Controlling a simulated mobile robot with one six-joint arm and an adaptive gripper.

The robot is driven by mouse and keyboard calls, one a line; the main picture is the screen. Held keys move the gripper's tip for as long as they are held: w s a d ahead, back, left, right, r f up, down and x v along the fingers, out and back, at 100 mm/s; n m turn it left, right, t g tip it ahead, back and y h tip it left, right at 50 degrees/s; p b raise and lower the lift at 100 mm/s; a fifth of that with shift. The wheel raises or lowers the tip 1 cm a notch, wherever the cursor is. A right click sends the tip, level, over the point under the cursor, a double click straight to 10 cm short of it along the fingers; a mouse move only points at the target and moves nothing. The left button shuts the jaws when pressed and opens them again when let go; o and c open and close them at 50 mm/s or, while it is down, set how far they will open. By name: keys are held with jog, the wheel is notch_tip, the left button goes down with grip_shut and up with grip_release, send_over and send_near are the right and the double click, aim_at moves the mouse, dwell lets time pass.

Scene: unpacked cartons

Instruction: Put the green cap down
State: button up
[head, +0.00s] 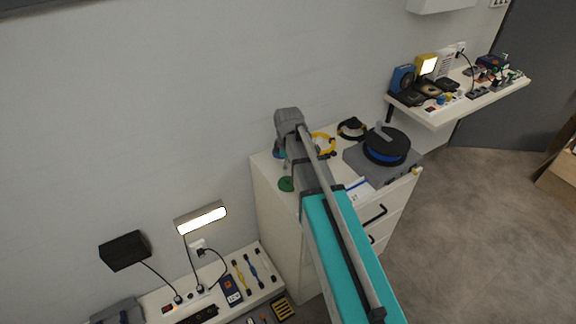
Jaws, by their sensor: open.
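The green cap (286,184) is a small round green disc on the white cabinet top (265,165), near its left front edge. My gripper (286,165) hangs from the end of my arm just behind the cap in the picture. It is small and dark here, partly hidden by my arm, and its jaws are open. The cap shows apart from the fingers. A small blue round thing (278,154) shows just behind the gripper.
A grey box with a black and blue spool (387,146) stands right on the cabinet top. Yellow (325,143) and black (352,128) rings lie behind. A cluttered shelf (440,115) is at upper right. A low bench with tools and a lamp (202,217) is at lower left.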

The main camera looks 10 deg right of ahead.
aim_at(288, 178)
jog(key=shift+r+p, duration=2.55)
jog(key=shift+r, duration=0.35)
jog(key=s+m, duration=1.2)
jog(key=s, duration=0.4)
jog(key=shift+m, duration=0.3)
jog(key=shift+r+p, duration=0.3)
